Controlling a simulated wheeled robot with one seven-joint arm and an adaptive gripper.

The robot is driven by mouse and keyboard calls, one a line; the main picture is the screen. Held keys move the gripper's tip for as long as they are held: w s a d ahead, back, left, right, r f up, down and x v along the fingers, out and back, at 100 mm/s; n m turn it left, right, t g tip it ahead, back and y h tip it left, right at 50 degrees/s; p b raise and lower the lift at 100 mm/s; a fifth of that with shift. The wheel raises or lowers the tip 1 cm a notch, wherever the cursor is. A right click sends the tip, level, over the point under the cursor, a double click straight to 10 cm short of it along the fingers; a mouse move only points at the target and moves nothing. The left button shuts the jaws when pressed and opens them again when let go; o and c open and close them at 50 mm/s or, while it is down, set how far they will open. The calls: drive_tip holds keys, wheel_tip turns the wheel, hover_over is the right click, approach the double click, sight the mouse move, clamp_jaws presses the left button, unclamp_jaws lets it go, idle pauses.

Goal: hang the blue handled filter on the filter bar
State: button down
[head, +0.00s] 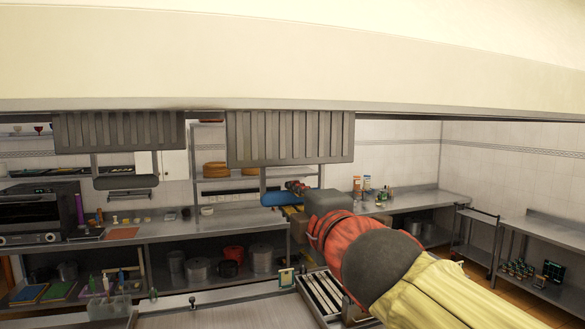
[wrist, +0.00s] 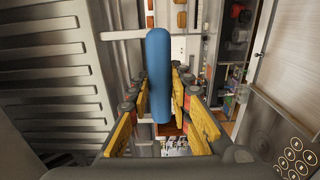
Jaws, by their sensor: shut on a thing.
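The blue handled filter is a grey slatted panel (head: 290,137) at the top middle of the head view, upright, its top edge at the hood's lower edge. Its blue handle (head: 275,199) sits below the panel on a grey bracket. My gripper (head: 292,198) is shut on this handle. In the wrist view the blue handle (wrist: 158,75) stands between the yellow-padded fingers (wrist: 160,98), and the filter's slats (wrist: 45,85) fill the left side. The filter bar is not clearly distinguishable; I cannot tell whether the panel's top rests on it.
Another slatted filter (head: 118,131) with a dark handle (head: 126,182) hangs to the left, separated by a gap. The pale hood (head: 290,75) spans above. Steel counters (head: 215,218) with pots and utensils stand behind. There is open space right of the panel.

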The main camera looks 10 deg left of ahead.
drive_tip(key=shift+s+d+r+p, duration=0.1)
drive_tip(key=shift+s+r+p, duration=0.2)
drive_tip(key=shift+r, duration=0.45)
drive_tip(key=shift+s+a+r+p, duration=0.15)
drive_tip(key=shift+s+r, duration=0.25)
drive_tip(key=shift+r, duration=0.35)
drive_tip(key=shift+s+d+r+p, duration=0.15)
drive_tip(key=shift+s+r+p, duration=0.15)
drive_tip(key=shift+r, duration=0.45)
drive_tip(key=shift+s+r, duration=0.1)
drive_tip(key=shift+s, duration=0.05)
drive_tip(key=shift+p, duration=0.35)
drive_tip(key=shift+x, duration=4.45)
drive_tip(key=shift+w, duration=0.25)
drive_tip(key=shift+w+a, duration=0.2)
drive_tip(key=shift+w, duration=0.05)
drive_tip(key=shift+x, duration=1.15)
